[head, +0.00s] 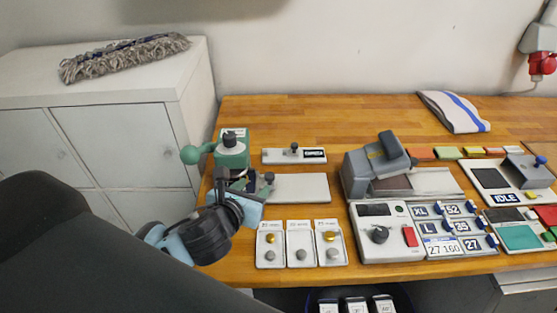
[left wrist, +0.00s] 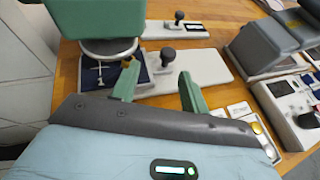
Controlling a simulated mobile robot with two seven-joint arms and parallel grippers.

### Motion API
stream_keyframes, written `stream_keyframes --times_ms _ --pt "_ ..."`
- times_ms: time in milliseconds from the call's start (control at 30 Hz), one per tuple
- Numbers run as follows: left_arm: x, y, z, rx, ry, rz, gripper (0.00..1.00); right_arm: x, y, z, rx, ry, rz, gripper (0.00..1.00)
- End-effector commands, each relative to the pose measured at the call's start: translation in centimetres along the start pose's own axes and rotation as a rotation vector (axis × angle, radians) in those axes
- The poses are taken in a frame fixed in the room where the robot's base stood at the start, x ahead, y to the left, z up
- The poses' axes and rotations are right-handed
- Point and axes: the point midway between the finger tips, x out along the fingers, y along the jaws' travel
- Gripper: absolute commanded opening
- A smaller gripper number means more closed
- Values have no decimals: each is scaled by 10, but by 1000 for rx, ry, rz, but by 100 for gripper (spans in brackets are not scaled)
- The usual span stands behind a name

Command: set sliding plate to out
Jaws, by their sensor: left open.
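The sliding plate (left wrist: 97,75) is a dark blue pad with a white pattern and a light edge, partly under the green press (head: 233,152). A dark knob (head: 268,178), also in the left wrist view (left wrist: 167,56), stands at its right side on a long pale base (head: 303,188). My left gripper (head: 246,184) is open and empty beside the press. In the left wrist view its green fingers (left wrist: 157,76) point toward the knob, which shows between and just beyond the tips. Contact cannot be told. The press head and gripper hide part of the plate.
A small panel with a slider knob (head: 294,155) lies behind the base. Three button boxes (head: 300,244) stand in front. A grey machine (head: 373,165) and a control box (head: 385,233) are to the right. A white cabinet (head: 110,110) stands left of the table.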

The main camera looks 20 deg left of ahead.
Motion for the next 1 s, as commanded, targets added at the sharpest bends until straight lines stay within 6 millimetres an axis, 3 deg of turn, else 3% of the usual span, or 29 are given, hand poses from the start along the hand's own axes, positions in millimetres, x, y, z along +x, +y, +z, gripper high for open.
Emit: stream_keyframes --times_ms 100,367,800,1000 --pt "-7 -10 -2 -8 2 -27 45 0 0 -1 0 2 0 0" --pt "-4 -11 -1 -10 0 -29 45 -10 -5 29 7 -60 -6 0" --pt "53 -12 0 -12 -1 -27 45 -6 -4 17 5 -34 -5 0" --pt "68 -12 0 -10 -2 -28 45 -6 -4 14 5 -29 -5 0"
